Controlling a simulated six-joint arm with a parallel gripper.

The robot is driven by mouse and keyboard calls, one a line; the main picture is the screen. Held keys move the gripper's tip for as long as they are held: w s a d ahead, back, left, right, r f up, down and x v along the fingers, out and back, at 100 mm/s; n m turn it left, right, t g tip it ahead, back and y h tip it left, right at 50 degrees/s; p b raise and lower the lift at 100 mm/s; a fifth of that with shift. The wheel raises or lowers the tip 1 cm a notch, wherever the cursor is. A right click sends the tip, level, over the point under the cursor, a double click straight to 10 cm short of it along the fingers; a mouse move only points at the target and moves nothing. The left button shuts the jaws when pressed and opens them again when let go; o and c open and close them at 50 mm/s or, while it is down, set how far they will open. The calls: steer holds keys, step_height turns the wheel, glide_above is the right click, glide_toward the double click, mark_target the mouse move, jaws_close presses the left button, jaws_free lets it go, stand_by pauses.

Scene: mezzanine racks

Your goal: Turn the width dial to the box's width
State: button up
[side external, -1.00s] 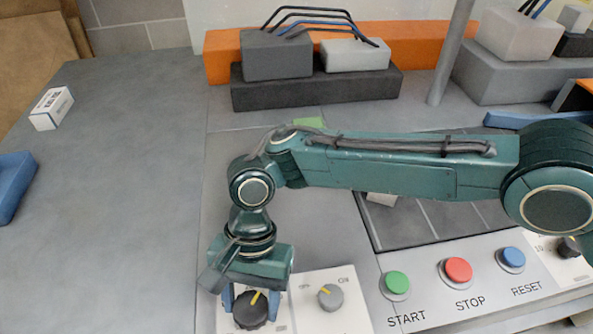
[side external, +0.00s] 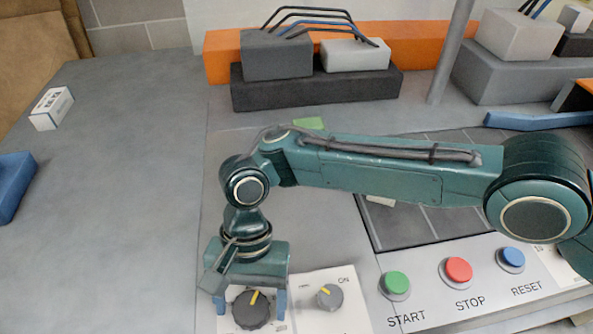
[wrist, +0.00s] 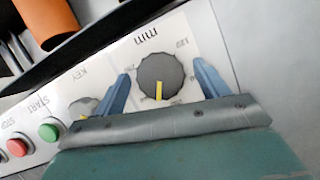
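The black width dial (side external: 251,311) with a yellow pointer line sits on a white panel at the bottom of the side view. In the wrist view the dial (wrist: 158,72) has "mm" beside it and numbers around it; its pointer is toward my gripper's body. The numbers are too blurred to read surely. My gripper (side external: 251,304) is open above the panel, one blue finger on each side of the dial. The wrist view shows gaps between both fingers and the dial. A small white box with dark print (side external: 51,108) lies at the far left; I cannot read its width.
A grey key knob (side external: 326,297) stands right of the dial, close to one finger. Green START (side external: 396,285), red STOP (side external: 457,271) and blue RESET (side external: 511,259) buttons lie farther right. A blue block (side external: 14,185) is at the left edge. The left tabletop is mostly clear.

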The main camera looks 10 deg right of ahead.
steer(key=shift+m, duration=0.6)
steer(key=m+y, duration=0.1)
steer(key=m, duration=0.1)
steer(key=m+t+y, duration=0.1)
steer(key=m, duration=0.2)
steer(key=shift+d, duration=0.2)
steer(key=v, duration=1.4)
steer(key=w+d+r+n+t+y, duration=0.1)
steer(key=w+d+r, duration=0.3)
steer(key=d+r, duration=0.6)
steer(key=shift+d+n+t, duration=0.6)
steer(key=shift+d+t, duration=0.3)
steer(key=shift+d, duration=0.9)
steer(key=shift+a+f, duration=0.1)
